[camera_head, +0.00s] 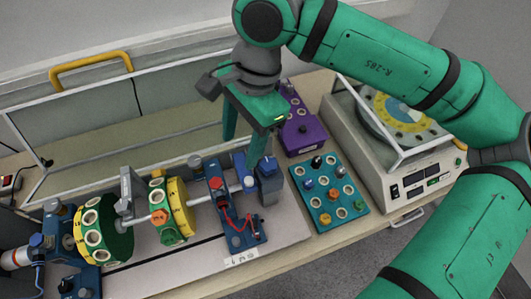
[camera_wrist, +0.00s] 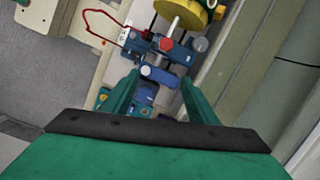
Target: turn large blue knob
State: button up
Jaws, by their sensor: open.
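My gripper (camera_head: 241,152) points down over the right end of the shaft rig, its two green fingers apart and empty. In the wrist view my gripper (camera_wrist: 161,82) has its fingers on either side of a blue part with a pale round end (camera_wrist: 158,73). A blue block (camera_head: 268,180) stands just right of the fingers in the head view, partly hidden by one finger. A blue bearing stand (camera_head: 236,220) with a red knob is to the left. I cannot tell for sure which blue part is the large blue knob, or whether a finger touches anything.
The shaft carries yellow and green discs (camera_head: 172,210). A teal tray (camera_head: 328,190) of coloured knobs and a purple box (camera_head: 302,135) lie to the right. A beige machine (camera_head: 395,160) with a raised clear cover stands farther right. A clear guard runs behind the rig.

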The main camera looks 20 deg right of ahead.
aim_at(268, 164)
jog(key=d+h, duration=0.3)
jog(key=d, duration=0.3)
jog(key=f, duration=1)
jog(key=shift+w+a+f, duration=0.1)
jog(key=shift+w, duration=0.1)
jog(key=c, duration=1.1)
